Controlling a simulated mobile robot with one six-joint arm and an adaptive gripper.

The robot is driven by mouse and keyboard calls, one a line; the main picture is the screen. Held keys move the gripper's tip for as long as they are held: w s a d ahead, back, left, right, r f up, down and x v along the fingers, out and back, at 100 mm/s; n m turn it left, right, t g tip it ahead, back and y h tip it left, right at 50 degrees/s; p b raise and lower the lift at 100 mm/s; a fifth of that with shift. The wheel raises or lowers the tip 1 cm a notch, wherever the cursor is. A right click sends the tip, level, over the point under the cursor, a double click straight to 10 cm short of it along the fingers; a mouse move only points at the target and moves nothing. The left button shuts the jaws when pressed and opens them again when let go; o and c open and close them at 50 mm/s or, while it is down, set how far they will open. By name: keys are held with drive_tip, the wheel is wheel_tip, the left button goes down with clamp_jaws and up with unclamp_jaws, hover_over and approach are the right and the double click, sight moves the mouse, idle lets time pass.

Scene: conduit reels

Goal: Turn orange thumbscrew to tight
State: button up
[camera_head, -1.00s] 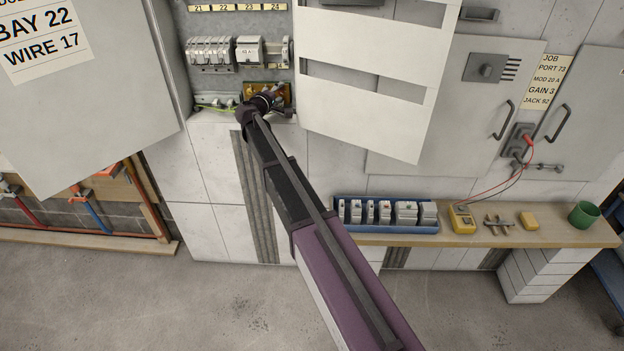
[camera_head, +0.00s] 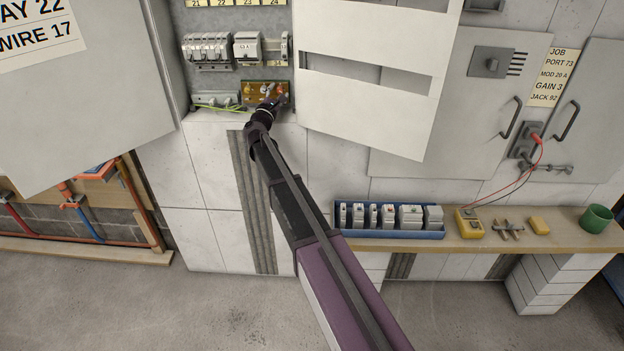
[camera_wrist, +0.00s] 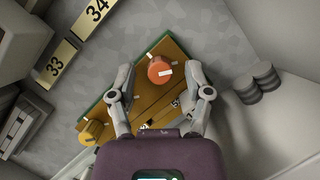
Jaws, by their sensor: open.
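The orange thumbscrew (camera_wrist: 160,69) is a round knob with a white mark on its face. It sits on a brass plate (camera_wrist: 150,98) with a green edge, in the wrist view. My gripper (camera_wrist: 160,78) is open, its fingers apart on the left and right of the thumbscrew. I see gaps on both sides and cannot tell how far the fingertips are from the plate. In the head view my gripper (camera_head: 271,105) is in front of the brass plate (camera_head: 250,88), partly covering it; the thumbscrew is too small to make out surely there.
A yellow knob (camera_wrist: 92,132) is on the same plate, lower left. A white slotted panel (camera_head: 365,110) hangs close to the right of the arm. A blue tray (camera_head: 390,233) of modules lies on the wooden shelf (camera_head: 480,245).

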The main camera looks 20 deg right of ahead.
drive_tip(key=b+v, duration=0.4)
drive_tip(key=v, duration=1)
drive_tip(key=s+d+f+m+g+b, duration=0.1)
drive_tip(key=s+d+f+m+g, duration=0.8)
drive_tip(key=s+d+f+m, duration=0.2)
drive_tip(key=shift+s+d+f+m+g+y+b, duration=0.35)
drive_tip(key=shift+s+d+f, duration=0.25)
drive_tip(key=shift+d+f, duration=0.65)
drive_tip(key=shift+a+f, duration=0.25)
